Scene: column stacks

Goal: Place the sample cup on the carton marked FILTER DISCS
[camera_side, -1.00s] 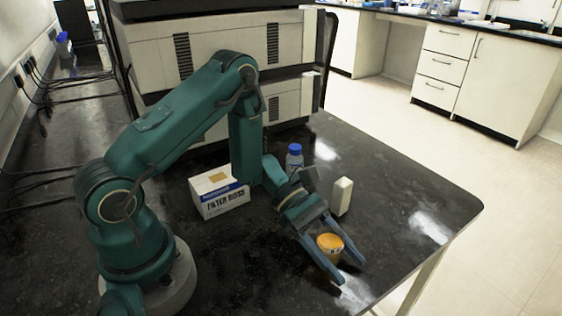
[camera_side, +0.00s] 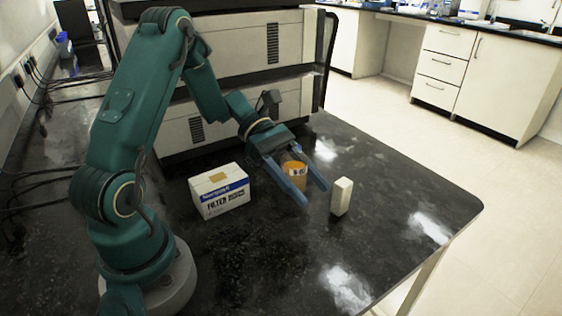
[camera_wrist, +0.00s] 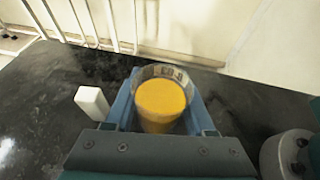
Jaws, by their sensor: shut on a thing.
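The sample cup (camera_side: 295,169) has an orange-yellow body or contents and a pale band with lettering. It sits between the blue fingers of my gripper (camera_side: 314,196), which is shut on it. In the wrist view the cup (camera_wrist: 161,104) fills the space between the fingers. The white carton marked FILTER (camera_side: 219,192), with a blue stripe and a tan patch on top, stands on the dark bench. The cup is to the right of the carton and apart from it, apparently above the bench. The cup's lower part is partly hidden by a finger.
A white upright block (camera_side: 341,196) stands on the bench right of my gripper; it also shows in the wrist view (camera_wrist: 92,105). A large pale instrument (camera_side: 232,85) stands behind. The bench's front right area is clear. The blue-capped bottle is not visible now.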

